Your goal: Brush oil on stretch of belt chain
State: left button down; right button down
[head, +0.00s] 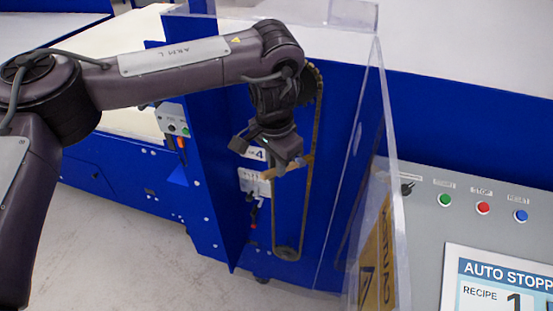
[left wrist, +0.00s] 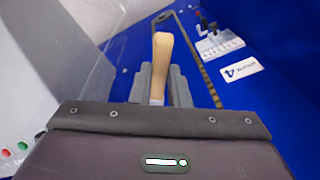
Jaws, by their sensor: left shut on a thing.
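The belt chain (head: 311,165) runs as a tall narrow loop on the blue machine panel, between an upper sprocket partly hidden by my arm and a lower sprocket (head: 287,253). In the left wrist view the chain (left wrist: 204,75) runs beyond the fingers. My left gripper (head: 285,165) is in front of the loop, shut on the brush, whose tan wooden handle (left wrist: 162,60) sticks out between the fingers. My right gripper is not in view.
A clear guard panel (head: 385,130) stands open at right, with a yellow caution label (head: 378,265). A grey control panel with green, red (head: 483,208) and blue buttons lies beyond it. A blue panel edge (head: 207,150) stands left of the chain. A small switch box (head: 174,118) is mounted left.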

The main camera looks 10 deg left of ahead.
pick_arm(q)
jog(key=shift+f+b, duration=2.75)
jog(key=shift+f, duration=3.5)
jog(key=shift+r+p, duration=3.45)
jog(key=shift+r, duration=2.6)
jog(key=shift+a+r, duration=0.15)
jog(key=shift+r, duration=0.85)
jog(key=shift+s+r, duration=0.1)
jog(key=shift+r, duration=0.65)
jog(key=shift+s, duration=0.1)
